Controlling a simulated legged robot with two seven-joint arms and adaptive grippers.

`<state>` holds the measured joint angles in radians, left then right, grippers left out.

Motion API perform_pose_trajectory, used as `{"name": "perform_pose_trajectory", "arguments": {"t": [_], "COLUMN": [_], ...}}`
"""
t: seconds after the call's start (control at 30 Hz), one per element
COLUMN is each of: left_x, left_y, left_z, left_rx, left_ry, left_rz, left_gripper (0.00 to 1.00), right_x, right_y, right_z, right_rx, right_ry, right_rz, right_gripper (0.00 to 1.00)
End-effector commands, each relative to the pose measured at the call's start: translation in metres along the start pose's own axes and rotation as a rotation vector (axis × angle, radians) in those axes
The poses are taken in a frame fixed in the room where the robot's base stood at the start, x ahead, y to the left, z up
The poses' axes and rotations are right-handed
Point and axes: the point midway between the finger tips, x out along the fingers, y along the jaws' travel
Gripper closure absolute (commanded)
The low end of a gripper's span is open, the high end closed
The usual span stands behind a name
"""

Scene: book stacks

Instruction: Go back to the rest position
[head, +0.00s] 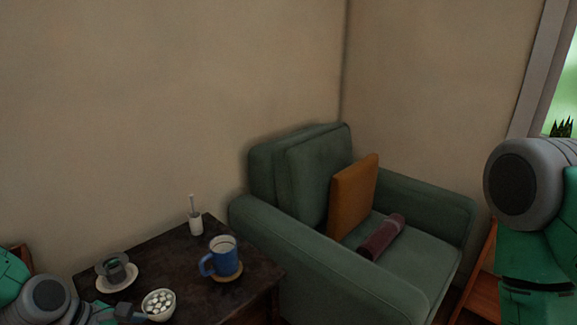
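My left arm comes in at the lower left corner. What looks like the end of my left gripper (124,312) shows at the bottom edge, close to the left side of a small bowl of white pieces (158,304). Whether it touches the bowl or is open or shut cannot be told. My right arm is bent at the right edge, in front of the window side. Its gripper is out of the picture.
A dark wooden table (166,246) holds a dark cup (115,269) on a pale saucer (130,280), a blue mug (224,262) on a coaster (228,278) and a white holder (195,222). A green armchair (320,262) with an orange cushion (353,197) and rolled cloth (382,236) stands beside it.

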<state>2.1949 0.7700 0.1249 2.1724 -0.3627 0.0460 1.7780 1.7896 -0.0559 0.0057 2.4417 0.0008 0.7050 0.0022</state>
Motion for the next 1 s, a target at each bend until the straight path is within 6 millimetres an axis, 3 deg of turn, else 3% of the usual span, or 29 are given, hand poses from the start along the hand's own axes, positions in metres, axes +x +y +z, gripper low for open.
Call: {"name": "perform_pose_trajectory", "arguments": {"t": [0.27,0.47,0.57,0.8,1.0], "left_x": [0.018,0.035,0.044,0.057,0.054], "left_y": [-0.028,-0.058,-0.078,-0.147,-0.177], "left_z": [-0.01,-0.024,-0.036,-0.076,-0.098], "left_rx": [0.258,0.545,0.748,1.465,1.893], "left_ry": [0.075,0.147,0.195,0.312,0.34], "left_rz": [-0.029,-0.078,-0.122,-0.335,-0.489], "left_gripper": [0.04,0.04,0.04,0.04,0.04], "right_x": [0.0,0.0,0.0,0.0,0.0], "right_y": [0.001,0.001,0.001,0.001,0.001], "right_z": [-0.001,0.0,0.0,0.0,0.0], "right_rx": [0.002,0.002,0.001,0.001,0.002], "right_ry": [0.001,0.001,0.001,0.001,0.001], "right_rz": [0.001,0.001,0.001,0.001,0.001], "right_gripper": [0.0,0.0,0.0,0.0,0.0]}}
